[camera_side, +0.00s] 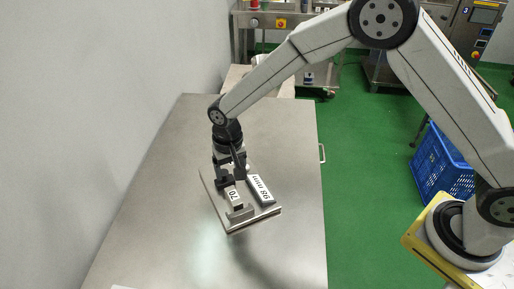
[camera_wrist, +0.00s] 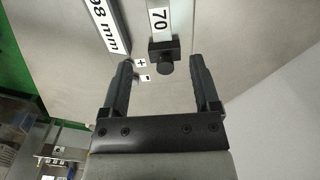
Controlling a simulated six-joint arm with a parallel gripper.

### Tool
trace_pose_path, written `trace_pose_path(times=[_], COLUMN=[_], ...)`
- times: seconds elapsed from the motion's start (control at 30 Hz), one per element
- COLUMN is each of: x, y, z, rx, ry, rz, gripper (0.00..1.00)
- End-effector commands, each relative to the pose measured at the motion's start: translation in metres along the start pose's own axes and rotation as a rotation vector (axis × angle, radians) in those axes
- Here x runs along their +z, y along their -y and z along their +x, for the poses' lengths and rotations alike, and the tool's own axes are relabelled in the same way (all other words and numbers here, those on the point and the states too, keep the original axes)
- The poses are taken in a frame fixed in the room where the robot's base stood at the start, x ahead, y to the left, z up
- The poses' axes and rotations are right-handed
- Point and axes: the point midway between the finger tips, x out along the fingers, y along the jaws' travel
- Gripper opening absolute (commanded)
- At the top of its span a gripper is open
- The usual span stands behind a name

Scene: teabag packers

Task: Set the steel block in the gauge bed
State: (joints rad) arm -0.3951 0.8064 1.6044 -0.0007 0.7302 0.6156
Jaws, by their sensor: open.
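The gauge bed (camera_side: 263,215) is a flat steel plate on the table, with a raised stop at its near end. The steel block, a pale bar labelled 70 (camera_side: 233,193), lies lengthwise on the bed, close to that stop; whether it touches it I cannot tell. The wrist view shows the labelled end of the block (camera_wrist: 160,20) against a black part with a round knob (camera_wrist: 166,67). A dark strip marked 98 mm (camera_side: 262,188) lies alongside. My gripper (camera_wrist: 161,64) is open, its fingers apart on either side of the knob; contact is unclear.
The steel table (camera_side: 160,200) is clear around the bed. A grey wall stands along its left. Plus and minus marks (camera_wrist: 142,70) show beside the knob. A blue crate (camera_side: 441,165) stands on the green floor at right, and machines stand at the back.

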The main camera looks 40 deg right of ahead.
Motion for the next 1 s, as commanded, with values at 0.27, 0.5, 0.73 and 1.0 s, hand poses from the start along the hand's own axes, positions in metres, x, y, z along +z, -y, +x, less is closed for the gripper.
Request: trace_pose_path(times=[0.27,0.5,0.73,1.0], x=[0.0,0.0,0.0,0.002], y=[0.0,0.0,-0.001,-0.022], z=[-0.008,-0.008,-0.008,-0.022], rx=[0.0,0.0,0.0,-0.011], ry=[0.0,0.0,0.0,-0.018], rz=[0.0,0.0,0.0,-0.014], gripper=[0.79,0.79,0.79,0.79])
